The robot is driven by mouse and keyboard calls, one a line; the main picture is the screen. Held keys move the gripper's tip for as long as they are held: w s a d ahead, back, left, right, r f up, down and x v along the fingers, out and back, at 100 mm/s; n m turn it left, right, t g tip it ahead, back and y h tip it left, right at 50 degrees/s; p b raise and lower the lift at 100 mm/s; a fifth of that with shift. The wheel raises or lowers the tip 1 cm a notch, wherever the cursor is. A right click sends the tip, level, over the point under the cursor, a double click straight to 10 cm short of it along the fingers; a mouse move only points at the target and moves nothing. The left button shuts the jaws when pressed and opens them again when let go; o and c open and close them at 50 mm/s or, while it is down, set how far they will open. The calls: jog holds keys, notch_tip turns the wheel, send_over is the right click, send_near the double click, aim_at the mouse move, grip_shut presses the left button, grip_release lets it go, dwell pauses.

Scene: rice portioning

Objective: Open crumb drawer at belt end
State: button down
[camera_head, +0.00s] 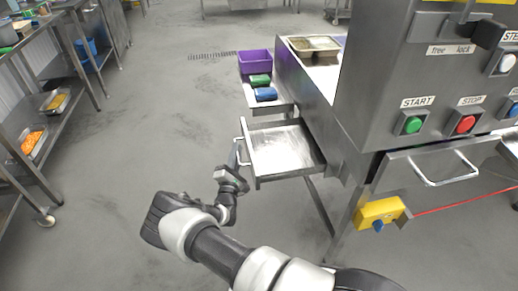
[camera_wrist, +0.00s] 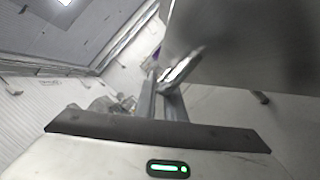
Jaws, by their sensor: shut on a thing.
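The crumb drawer (camera_head: 287,148) is a shallow steel tray, pulled out from the side of the steel machine at the belt end. It is empty inside. Its bar handle (camera_head: 243,135) is on the left front face. My gripper (camera_head: 238,153) is shut on this handle, with my arm reaching up from below. In the wrist view the fingers (camera_wrist: 170,90) close on the bright handle bar (camera_wrist: 183,66), beside a grey steel panel (camera_wrist: 245,45). The exact finger contact is small and partly hidden in the head view.
A control box with START (camera_head: 413,124) and STOP (camera_head: 465,124) buttons is at right. Floor left of the drawer is clear.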

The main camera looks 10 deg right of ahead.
jog(key=a+b, duration=0.1)
jog(key=a, duration=0.5)
jog(key=shift+s, duration=0.15)
jog(key=shift+f, duration=0.1)
jog(key=c, duration=1.8)
grip_release()
jog(key=shift+c, duration=0.2)
jog(key=p+v, duration=0.2)
jog(key=v, duration=1.5)
jog(key=shift+s+p, duration=0.2)
jog(key=shift+p, duration=0.15)
jog(key=shift+a, duration=0.15)
